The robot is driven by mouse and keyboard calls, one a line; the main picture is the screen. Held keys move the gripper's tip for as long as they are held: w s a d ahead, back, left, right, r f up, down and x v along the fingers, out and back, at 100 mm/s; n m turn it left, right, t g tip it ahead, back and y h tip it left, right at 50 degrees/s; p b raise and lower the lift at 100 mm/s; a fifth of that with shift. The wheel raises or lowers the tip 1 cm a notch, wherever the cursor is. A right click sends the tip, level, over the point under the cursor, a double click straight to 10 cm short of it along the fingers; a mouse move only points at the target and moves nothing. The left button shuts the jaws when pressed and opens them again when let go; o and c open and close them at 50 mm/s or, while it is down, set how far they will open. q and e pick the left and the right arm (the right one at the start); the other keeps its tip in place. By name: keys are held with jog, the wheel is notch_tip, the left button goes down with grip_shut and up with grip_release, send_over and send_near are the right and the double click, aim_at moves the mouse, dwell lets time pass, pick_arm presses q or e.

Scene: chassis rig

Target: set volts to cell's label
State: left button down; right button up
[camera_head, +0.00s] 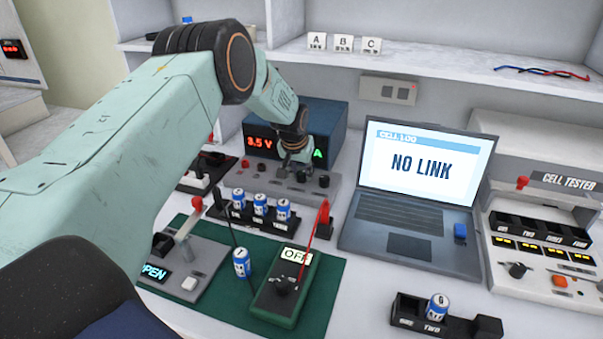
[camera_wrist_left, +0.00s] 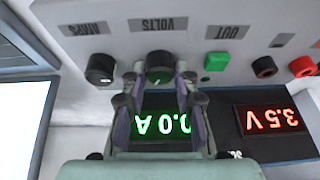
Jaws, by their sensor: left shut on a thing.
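The power supply (camera_head: 335,122) stands at the back of the bench with a red display (camera_head: 259,142) reading 3.5 V. The left wrist view shows it upside down, with the red 3.5 V display (camera_wrist_left: 275,119) and a green 0.0 A display (camera_wrist_left: 162,124). My left gripper (camera_head: 291,163) is at its front panel. In the left wrist view its fingers (camera_wrist_left: 160,84) are shut on the VOLTS knob (camera_wrist_left: 159,60). A blue-and-white cell (camera_head: 241,263) stands on the green mat; its label is too small to read. My right gripper is out of view.
Several cells stand in a black rack (camera_head: 247,219). Another cell (camera_head: 437,306) sits in a black holder at front right. A laptop (camera_head: 421,170) reads NO LINK. A cell tester (camera_head: 545,240) is at right.

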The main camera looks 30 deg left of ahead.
pick_arm(q)
jog(key=shift+a+m+b, duration=0.1)
jog(key=shift+m+b, duration=0.25)
jog(key=shift+m, duration=0.25)
jog(key=shift+r+h, duration=0.1)
jog(key=shift+h, duration=0.2)
jog(key=c, duration=1)
grip_release()
jog(key=v, duration=1.2)
jog(key=shift+s, duration=0.15)
